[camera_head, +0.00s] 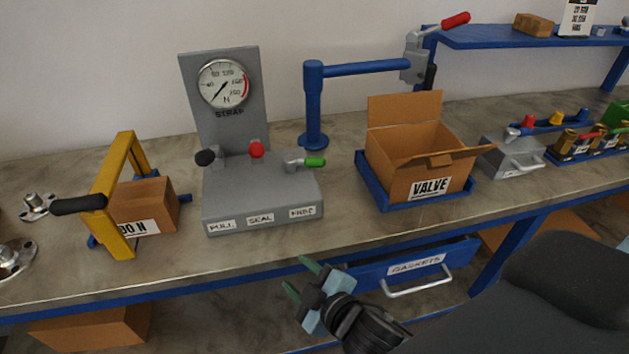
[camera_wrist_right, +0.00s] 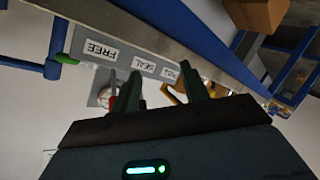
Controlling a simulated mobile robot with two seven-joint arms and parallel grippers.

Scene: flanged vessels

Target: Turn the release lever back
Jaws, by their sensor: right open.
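The grey strapping unit (camera_head: 262,195) stands on the bench with labels PULL, SEAL and a third that reads FREE in the right wrist view. The release lever, green-tipped (camera_head: 315,162), sits above that third label and points right. Its green handle also shows at the left of the right wrist view (camera_wrist_right: 66,58). A red knob (camera_head: 256,149) and a black-knobbed lever (camera_head: 206,157) are beside it. My right gripper (camera_head: 300,277) is open and empty, in front of the bench edge, below and apart from the lever. My left gripper is not in view.
A yellow-framed device (camera_head: 112,190) holding a box stands left of the unit. An open VALVE carton (camera_head: 415,155) in a blue tray stands right. The gasket drawer (camera_head: 418,266) with its handle is near my right gripper. A blue post (camera_head: 313,105) stands behind.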

